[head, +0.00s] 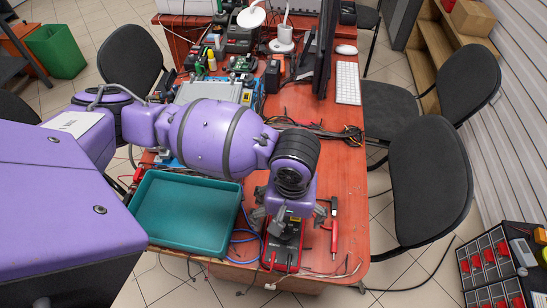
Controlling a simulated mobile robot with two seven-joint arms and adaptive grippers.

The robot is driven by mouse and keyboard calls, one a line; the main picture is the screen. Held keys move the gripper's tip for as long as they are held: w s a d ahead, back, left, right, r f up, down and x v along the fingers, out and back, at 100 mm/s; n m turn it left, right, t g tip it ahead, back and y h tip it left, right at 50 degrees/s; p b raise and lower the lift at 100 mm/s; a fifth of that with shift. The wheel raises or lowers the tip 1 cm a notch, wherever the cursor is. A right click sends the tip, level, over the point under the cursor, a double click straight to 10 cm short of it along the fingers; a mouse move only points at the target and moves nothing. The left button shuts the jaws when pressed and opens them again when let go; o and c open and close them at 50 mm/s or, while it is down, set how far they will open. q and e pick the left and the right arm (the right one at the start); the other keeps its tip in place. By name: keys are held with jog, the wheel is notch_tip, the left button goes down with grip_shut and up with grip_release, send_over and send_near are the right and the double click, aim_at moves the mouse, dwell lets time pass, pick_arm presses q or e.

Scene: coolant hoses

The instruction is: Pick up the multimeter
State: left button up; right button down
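A multimeter (282,256), red-edged with a dark face, lies near the front edge of the red-brown table (345,190), just right of a green tray. My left gripper (288,218) comes in from the left on a purple arm and points down over the far end of the multimeter. Its fingers are spread to either side, so it looks open. The gripper hides part of the multimeter, and I cannot tell whether they touch. My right gripper is not in view.
The empty green tray (185,205) stands close on the left. A red-handled tool (334,228) lies to the right, with loose blue wire (240,240) by the tray. A monitor (325,45) and keyboard (348,83) stand farther back. Black chairs (428,180) flank the table.

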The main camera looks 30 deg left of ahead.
aim_at(286, 228)
pick_arm(q)
jog(key=f, duration=0.3)
jog(key=shift+s+f, duration=0.2)
jog(key=shift+f, duration=0.05)
notch_tip(286, 228, down, 3)
jog(key=shift+w+r+b, duration=0.1)
jog(key=shift+r+b, duration=0.05)
jog(key=shift+b, duration=0.3)
jog(key=c, duration=1.7)
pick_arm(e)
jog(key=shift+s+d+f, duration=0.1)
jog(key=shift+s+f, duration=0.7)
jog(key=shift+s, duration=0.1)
pick_arm(q)
jog(key=shift+o, duration=0.2)
jog(key=shift+r, duration=0.1)
